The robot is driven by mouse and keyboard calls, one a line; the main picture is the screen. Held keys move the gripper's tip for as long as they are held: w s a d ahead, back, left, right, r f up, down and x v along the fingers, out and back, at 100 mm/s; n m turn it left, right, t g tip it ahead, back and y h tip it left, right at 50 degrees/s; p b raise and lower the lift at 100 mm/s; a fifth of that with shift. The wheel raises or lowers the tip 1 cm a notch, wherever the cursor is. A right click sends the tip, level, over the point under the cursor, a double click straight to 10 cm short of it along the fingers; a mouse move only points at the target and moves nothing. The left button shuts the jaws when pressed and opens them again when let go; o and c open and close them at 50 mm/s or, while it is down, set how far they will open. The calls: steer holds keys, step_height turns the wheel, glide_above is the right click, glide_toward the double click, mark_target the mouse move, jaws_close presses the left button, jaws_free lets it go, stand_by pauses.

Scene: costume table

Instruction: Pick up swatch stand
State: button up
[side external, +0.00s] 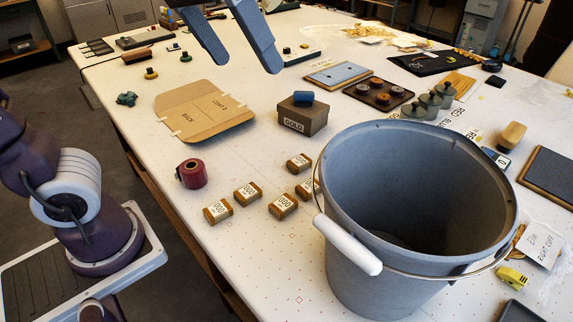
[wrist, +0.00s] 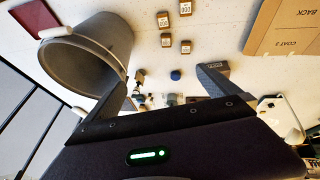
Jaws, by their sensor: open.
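No object in view is marked as the swatch stand, and I cannot tell for sure which one it is. A grey-brown box labelled GOLD (side external: 303,118) stands mid-table with a blue block (side external: 303,98) on top. A dark tray (side external: 360,98) with several round spools lies behind it to the right. A flat row of dark pieces (side external: 97,48) lies at the far left. My gripper (side external: 246,66) is open and empty, high above the table, its two blue fingers apart. In the wrist view my gripper (wrist: 165,85) has nothing between its fingertips that I can see held.
A large grey bucket (side external: 345,235) with a white-gripped handle fills the near right. Several tan blocks (side external: 283,206), a dark red roll (side external: 191,174) and a brown card pattern (side external: 205,112) lie left of it. Grey weights (side external: 418,106) stand behind the bucket. The front-left table is clear.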

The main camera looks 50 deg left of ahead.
steer(key=s+f, duration=0.3)
steer(key=s+a+f+y, duration=0.1)
steer(key=s+f, duration=0.2)
steer(key=s, duration=0.1)
steer(key=s+a+f+m+y, duration=0.1)
steer(key=s+f, duration=0.3)
steer(key=shift+s+t, duration=0.1)
steer(key=shift+t, duration=0.3)
steer(key=c, duration=1)
steer(key=shift+o, duration=0.2)
